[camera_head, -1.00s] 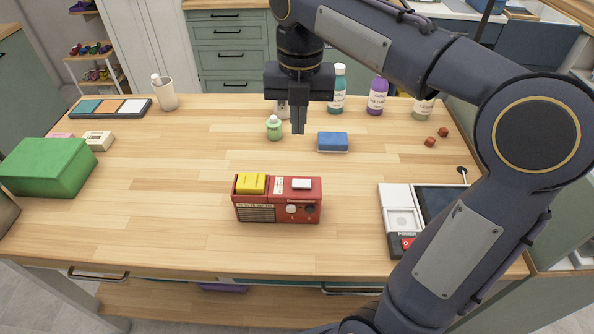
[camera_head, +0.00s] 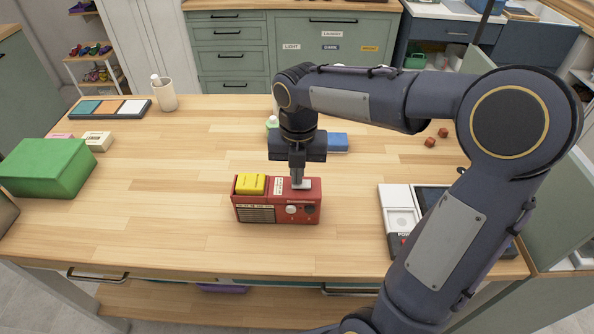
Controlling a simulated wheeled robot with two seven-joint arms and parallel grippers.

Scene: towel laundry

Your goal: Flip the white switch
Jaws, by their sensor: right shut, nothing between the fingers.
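A red radio-like box (camera_head: 262,213) stands near the middle of the wooden table. A yellow block-like switch (camera_head: 251,184) is on its top left, and a white switch (camera_head: 303,185) is on its top right. My right gripper (camera_head: 298,181) is shut and empty, pointing down at the white switch. Its fingertips are at the switch and hide part of it; I cannot tell whether they touch or press it. My left gripper is not in view.
A blue sponge-like block (camera_head: 338,142) and a green bottle (camera_head: 272,123) are partly behind my right gripper. A green box (camera_head: 47,167) sits at the left. A white-and-dark device (camera_head: 398,196) lies right of the radio. The table front is clear.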

